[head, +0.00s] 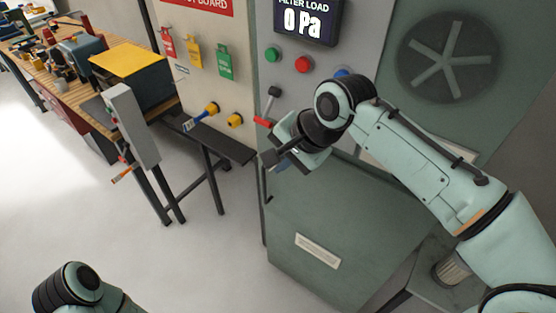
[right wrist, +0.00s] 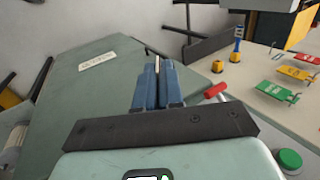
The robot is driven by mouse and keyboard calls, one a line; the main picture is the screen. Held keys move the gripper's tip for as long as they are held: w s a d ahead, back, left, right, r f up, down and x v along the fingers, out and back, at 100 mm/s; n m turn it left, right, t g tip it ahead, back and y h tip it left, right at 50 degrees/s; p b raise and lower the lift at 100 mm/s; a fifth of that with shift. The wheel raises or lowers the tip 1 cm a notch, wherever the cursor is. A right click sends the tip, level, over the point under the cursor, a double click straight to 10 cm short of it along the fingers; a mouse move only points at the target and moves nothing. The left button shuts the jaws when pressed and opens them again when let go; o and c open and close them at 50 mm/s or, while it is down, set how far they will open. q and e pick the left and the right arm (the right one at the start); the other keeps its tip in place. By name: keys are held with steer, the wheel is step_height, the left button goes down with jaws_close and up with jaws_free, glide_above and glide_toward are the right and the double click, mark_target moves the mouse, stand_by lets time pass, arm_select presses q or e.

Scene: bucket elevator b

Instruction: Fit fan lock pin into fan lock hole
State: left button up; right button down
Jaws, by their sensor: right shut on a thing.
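My right gripper (head: 281,164) is in front of the grey-green cabinet, below the control panel. In the right wrist view its blue fingers (right wrist: 155,78) are close together, shut on a thin, pale piece (right wrist: 157,60). Only a little of this piece shows between the fingertips; it may be the fan lock pin, but I cannot tell for sure. The round fan (head: 448,56) is set in the cabinet at upper right in the head view. I cannot make out the fan lock hole. Of my left arm only a link shows at lower left; its gripper is out of view.
A red-handled lever (head: 263,122) is close beside my right gripper. Two yellow sockets, one (head: 235,120) bare and one (head: 213,107) with a blue-and-white piece, sit on the panel to the left. Coloured lock tags (head: 195,53) hang above. A dark shelf (head: 222,143) projects below.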

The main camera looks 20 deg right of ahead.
arm_select(q)
steer(key=shift+w+r+p, duration=0.35)
steer(key=shift+w+r, duration=0.05)
steer(key=shift+w, duration=0.1)
arm_select(e)
steer(key=shift+w+d, duration=0.8)
steer(key=shift+d, duration=0.25)
steer(key=c, duration=1.2)
jaws_free()
steer(key=shift+w, duration=0.1)
arm_select(q)
steer(key=shift+w+r, duration=0.25)
steer(key=shift+w, duration=0.15)
arm_select(e)
steer(key=v, duration=1.3)
steer(key=shift+d+r, duration=0.15)
